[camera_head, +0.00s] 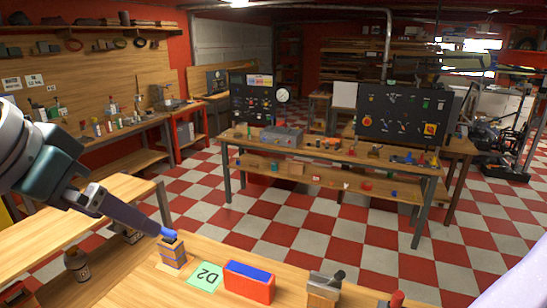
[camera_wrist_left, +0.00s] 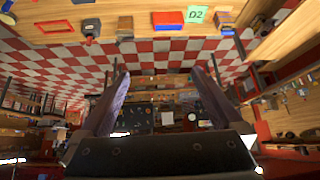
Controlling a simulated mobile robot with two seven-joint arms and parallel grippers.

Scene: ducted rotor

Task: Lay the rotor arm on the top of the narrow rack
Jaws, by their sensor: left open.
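My left gripper (camera_head: 160,230) reaches in from the left, its fingertips in front of or just above the bench's back left corner. In the left wrist view both fingers (camera_wrist_left: 159,74) stand wide apart with nothing held between them. I cannot tell for certain which thing is the rotor arm. A dark part with a black lever (camera_head: 326,282) sits on a wooden block at the bench's front; it also shows in the left wrist view (camera_wrist_left: 124,27). I cannot pick out the narrow rack with certainty. My right gripper is not in view.
The near bench (camera_head: 130,292) holds a striped wooden block (camera_head: 172,254), a green D2 card (camera_head: 205,277) and a red-and-blue box (camera_head: 249,283). A wooden table (camera_head: 60,232) stands left. A longer workbench (camera_head: 330,152) stands beyond open checkered floor (camera_head: 290,222).

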